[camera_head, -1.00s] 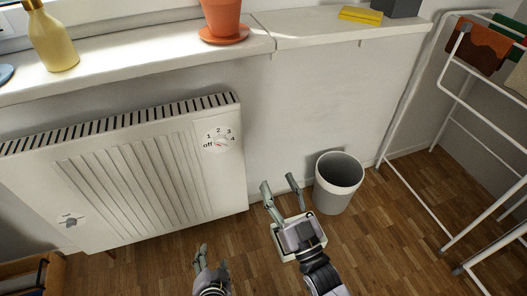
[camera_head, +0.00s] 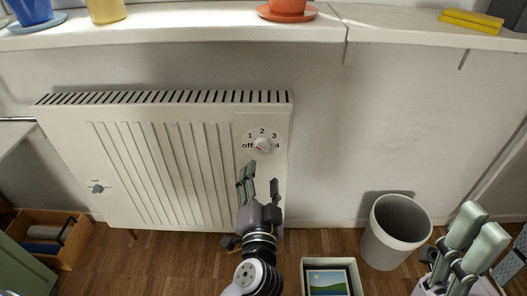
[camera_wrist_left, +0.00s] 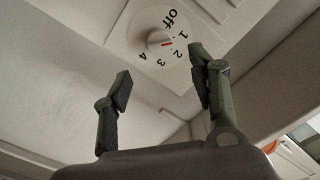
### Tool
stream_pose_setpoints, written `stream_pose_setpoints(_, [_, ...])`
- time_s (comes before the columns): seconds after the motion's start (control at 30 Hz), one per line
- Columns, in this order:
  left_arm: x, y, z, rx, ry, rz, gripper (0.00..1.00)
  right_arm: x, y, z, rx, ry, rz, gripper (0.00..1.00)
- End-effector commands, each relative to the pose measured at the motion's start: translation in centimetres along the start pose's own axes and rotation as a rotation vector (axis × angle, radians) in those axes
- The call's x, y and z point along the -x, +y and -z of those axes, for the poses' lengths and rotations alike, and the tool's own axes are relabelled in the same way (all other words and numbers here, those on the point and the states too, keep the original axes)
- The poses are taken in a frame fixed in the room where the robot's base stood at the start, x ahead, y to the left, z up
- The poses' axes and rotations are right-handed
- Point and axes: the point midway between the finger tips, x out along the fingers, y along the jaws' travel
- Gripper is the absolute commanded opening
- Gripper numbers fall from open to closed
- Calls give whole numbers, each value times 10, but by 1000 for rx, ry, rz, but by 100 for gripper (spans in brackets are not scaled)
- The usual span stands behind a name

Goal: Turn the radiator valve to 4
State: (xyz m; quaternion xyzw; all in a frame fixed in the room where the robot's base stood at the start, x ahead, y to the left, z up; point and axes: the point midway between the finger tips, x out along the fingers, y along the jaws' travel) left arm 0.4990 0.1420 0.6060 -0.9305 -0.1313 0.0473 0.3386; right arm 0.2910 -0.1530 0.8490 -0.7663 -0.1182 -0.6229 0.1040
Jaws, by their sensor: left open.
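The white radiator (camera_head: 115,108) is on the wall, with a round valve dial marked off to 4 near its upper right corner. The dial's knob (camera_head: 262,144) also shows in the left wrist view (camera_wrist_left: 156,39). There, a red mark sits on the knob's side facing 1 and 2; its exact setting I cannot tell. My left gripper (camera_head: 259,185) is open and empty just below the dial; its fingertips (camera_wrist_left: 158,72) are apart, short of the knob. My right gripper (camera_head: 474,232) is at the lower right, well away from the dial; its opening is unclear.
A second small knob (camera_head: 97,188) is at the radiator's lower left. A sill (camera_head: 190,27) with pots runs above. A waste bin (camera_head: 397,230) and a box with a picture (camera_head: 327,285) stand on the floor. A wooden crate (camera_head: 65,255) is at left.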

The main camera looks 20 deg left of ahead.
Motion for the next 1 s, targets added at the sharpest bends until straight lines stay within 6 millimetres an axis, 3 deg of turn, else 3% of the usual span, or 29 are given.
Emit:
stream_pose_setpoints(0.3, [-68, 1, -1, -3, 1, 1, 54, 7, 0, -2, 0, -1, 0, 45])
stream_pose_setpoints(0.5, [-93, 1, -1, -3, 0, 0, 54, 11, 0, -3, 0, -2, 0, 45])
stream_pose_setpoints(0.9, [-101, 0, -1, -1, -1, -1, 54, 11, 0, -3, 0, -2, 0, 45])
stream_pose_setpoints(1.0, [-101, 0, -1, -1, -1, -2, 48, 11, 0, -3, 0, -2, 0, 45])
